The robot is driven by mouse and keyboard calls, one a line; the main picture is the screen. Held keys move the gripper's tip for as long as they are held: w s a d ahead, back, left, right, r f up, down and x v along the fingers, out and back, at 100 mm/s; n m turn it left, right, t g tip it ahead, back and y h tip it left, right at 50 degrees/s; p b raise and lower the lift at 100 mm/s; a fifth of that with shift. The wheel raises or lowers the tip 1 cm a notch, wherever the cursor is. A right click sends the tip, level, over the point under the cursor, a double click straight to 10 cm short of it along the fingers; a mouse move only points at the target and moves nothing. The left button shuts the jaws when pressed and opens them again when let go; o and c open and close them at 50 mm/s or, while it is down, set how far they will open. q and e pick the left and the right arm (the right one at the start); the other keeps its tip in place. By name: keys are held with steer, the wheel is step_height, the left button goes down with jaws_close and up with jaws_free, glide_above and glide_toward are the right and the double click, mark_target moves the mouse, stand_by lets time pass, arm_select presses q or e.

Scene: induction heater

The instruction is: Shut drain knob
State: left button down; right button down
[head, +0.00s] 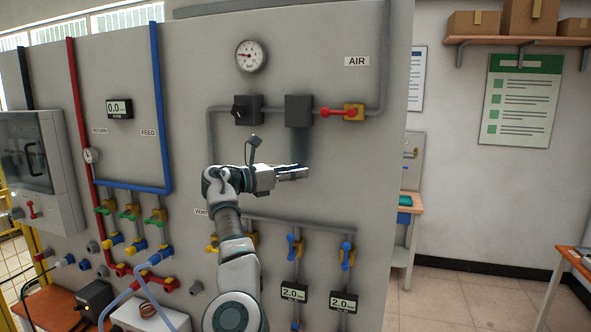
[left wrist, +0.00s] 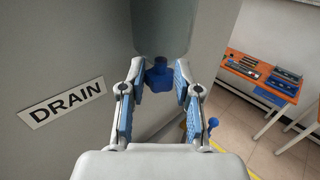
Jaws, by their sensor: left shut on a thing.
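The drain knob (left wrist: 158,78) is a small blue knob under a translucent grey bowl (left wrist: 163,28) in the left wrist view. A DRAIN label (left wrist: 61,102) is on the panel to its left. My left gripper (left wrist: 159,72) is around the knob from below, with one blue-padded finger on each side, shut on it. In the head view my left gripper (head: 292,173) is at the underside of the bowl (head: 299,148), below a dark box on the air line, and the knob is hidden there. My right gripper is not in view.
The grey panel (head: 200,60) is close beside my left gripper. A red-handled valve (head: 340,112) and a black regulator (head: 247,110) are above it, and blue-handled valves (head: 347,255) are below. A workbench with trays (left wrist: 262,72) is at the right in the wrist view.

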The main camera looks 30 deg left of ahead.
arm_select(q)
steer(key=shift+a+h, duration=0.1)
steer(key=shift+h, duration=0.2)
steer(key=c, duration=0.8)
jaws_free()
